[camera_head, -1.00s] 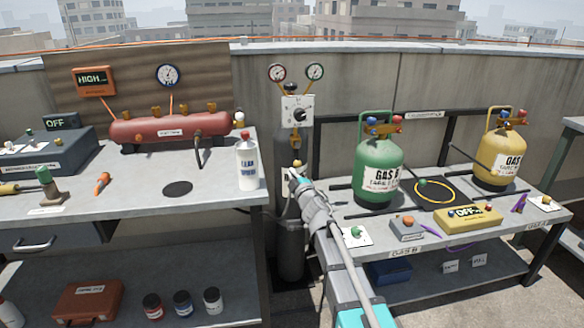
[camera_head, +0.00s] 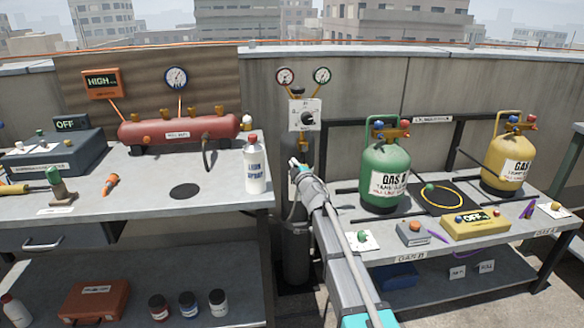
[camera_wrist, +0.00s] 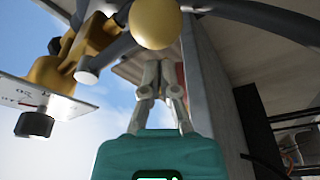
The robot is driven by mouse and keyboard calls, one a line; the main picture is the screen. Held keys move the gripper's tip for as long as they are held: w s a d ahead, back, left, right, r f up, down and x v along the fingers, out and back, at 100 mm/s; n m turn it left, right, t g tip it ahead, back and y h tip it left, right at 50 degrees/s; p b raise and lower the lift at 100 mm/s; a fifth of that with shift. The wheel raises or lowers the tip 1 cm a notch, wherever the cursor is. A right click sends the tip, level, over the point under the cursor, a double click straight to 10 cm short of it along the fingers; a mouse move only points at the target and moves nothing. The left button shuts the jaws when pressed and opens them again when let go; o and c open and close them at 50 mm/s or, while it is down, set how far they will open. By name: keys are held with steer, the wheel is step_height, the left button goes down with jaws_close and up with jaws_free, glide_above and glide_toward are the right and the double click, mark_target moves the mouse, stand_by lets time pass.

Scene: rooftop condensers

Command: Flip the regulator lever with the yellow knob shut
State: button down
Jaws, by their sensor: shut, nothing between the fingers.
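The yellow knob (camera_wrist: 155,22) shows large and round at the top of the wrist view, just past my fingertips in the picture. I cannot tell whether they touch. Next to it at the left is the brass-yellow regulator body (camera_wrist: 75,62). The regulator's white panel (camera_head: 305,114) with a black dial stands on the dark gas cylinder (camera_head: 296,255); the panel's edge also shows in the wrist view (camera_wrist: 60,100). My gripper (camera_wrist: 159,66) is shut and empty. In the head view my gripper (camera_head: 296,164) is below the panel, in front of the cylinder; it hides the knob there.
Two gauges (camera_head: 285,76) sit above the panel. A right bench holds a green gas bottle (camera_head: 384,172) and a yellow one (camera_head: 507,165). A narrow gap lies between the benches.

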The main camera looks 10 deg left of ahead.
steer(key=shift+w+d+f+b, duration=0.1)
steer(key=shift+d+f+b, duration=0.35)
steer(key=shift+d, duration=0.45)
steer(key=shift+f, duration=0.1)
